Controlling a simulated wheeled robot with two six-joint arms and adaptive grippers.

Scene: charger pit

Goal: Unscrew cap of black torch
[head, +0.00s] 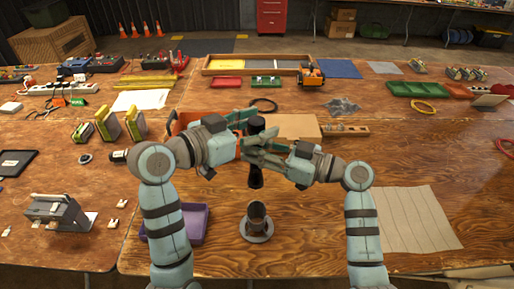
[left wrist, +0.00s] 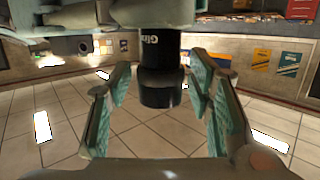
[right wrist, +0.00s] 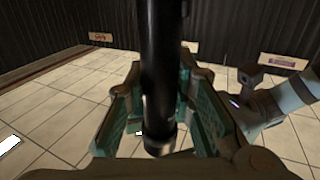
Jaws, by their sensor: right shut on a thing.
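The black torch (head: 255,178) is upright in the air above the table's middle. Its upper end shows between the left fingers in the left wrist view (left wrist: 160,88), with printed lettering on the dark body beside it. My right gripper (head: 252,150) is shut on the torch body lower down; the black tube also runs between its fingers in the right wrist view (right wrist: 160,90). My left gripper (head: 250,120) is higher, its fingers apart on both sides of the torch's end, with gaps visible. The cap's seam cannot be made out.
A grey cup on a round base (head: 257,231) stands below the torch. A purple tray (head: 190,225) lies left of it, partly behind my left arm. A cardboard box (head: 298,126) is behind the grippers. A beige cloth (head: 415,220) covers the right front; bare wood lies between.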

